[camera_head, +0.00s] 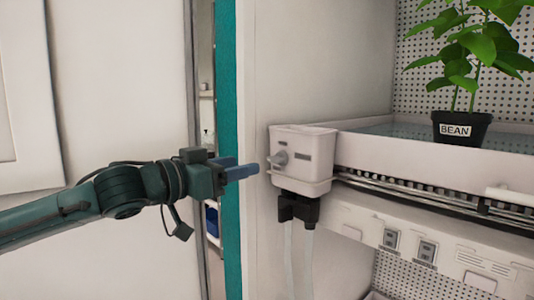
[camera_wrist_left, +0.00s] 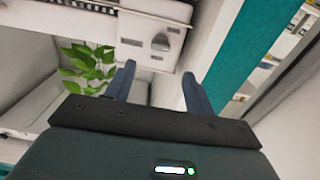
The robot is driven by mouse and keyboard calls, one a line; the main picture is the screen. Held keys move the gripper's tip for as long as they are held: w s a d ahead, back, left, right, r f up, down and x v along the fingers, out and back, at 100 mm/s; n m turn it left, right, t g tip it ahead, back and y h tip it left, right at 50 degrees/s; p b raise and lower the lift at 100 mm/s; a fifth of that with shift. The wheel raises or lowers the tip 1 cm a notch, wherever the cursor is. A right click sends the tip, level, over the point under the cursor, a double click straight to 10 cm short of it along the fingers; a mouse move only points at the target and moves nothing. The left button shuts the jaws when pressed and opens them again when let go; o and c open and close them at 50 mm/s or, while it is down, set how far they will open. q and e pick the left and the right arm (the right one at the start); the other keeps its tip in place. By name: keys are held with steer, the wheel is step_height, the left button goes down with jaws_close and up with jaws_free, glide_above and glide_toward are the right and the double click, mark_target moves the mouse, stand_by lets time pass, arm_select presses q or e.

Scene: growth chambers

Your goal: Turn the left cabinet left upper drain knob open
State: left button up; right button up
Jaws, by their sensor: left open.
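The drain knob (camera_head: 279,158) is a small grey knob on the front of a white drain box (camera_head: 310,145) at the corner of the upper tray. In the left wrist view the knob (camera_wrist_left: 161,42) shows as a round dial on the white box (camera_wrist_left: 150,30), beyond the fingertips. My left gripper (camera_head: 256,169) comes in from the left, level with the knob and a short gap short of it. In the left wrist view its two fingers (camera_wrist_left: 158,78) are apart with nothing between them. My right gripper is not in view.
A bean plant in a black pot (camera_head: 461,128) stands in the white upper tray (camera_head: 420,155). A black fitting (camera_head: 298,207) with clear tubes hangs under the drain box. A teal post (camera_head: 228,120) rises behind my left gripper. Free space lies below the gripper.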

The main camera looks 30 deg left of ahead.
mark_target(272, 158)
arm_select(q)
steer(key=p+x, duration=0.2)
steer(key=x, duration=0.5)
steer(key=shift+w+d+r, duration=0.1)
steer(key=shift+w, duration=0.1)
steer(key=shift+w+d, duration=0.15)
steer(key=shift+w, duration=0.3)
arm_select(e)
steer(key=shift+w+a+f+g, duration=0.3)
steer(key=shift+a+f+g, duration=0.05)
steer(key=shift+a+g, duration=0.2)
arm_select(q)
steer(key=shift+c, duration=0.5)
steer(key=c, duration=0.9)
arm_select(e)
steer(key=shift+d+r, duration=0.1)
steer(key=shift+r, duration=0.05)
